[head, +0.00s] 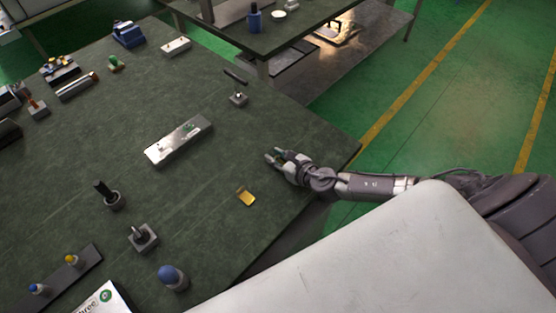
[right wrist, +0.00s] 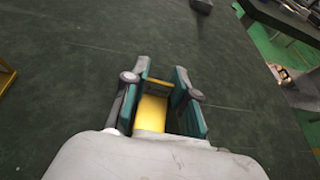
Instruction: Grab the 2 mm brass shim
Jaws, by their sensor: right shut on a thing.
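My right gripper (head: 273,155) is over the right part of the dark green table, near its edge. In the right wrist view its two fingers (right wrist: 160,103) are closed on a flat yellow brass shim (right wrist: 152,113), which lies between them. In the head view the held shim is too small or hidden to make out. Another yellow brass piece (head: 246,197) lies on the table below and left of the gripper, apart from it. It seems to show at the left edge of the right wrist view (right wrist: 5,78). No thickness marking is readable. My left gripper is not in view.
A long metal block (head: 165,150) lies left of the gripper. A small post fixture (head: 238,98) stands behind. A black-handled piece (head: 107,195), a clamp-like block (head: 144,238) and a blue-topped piece (head: 170,275) stand nearer the front. The table around the gripper is mostly clear.

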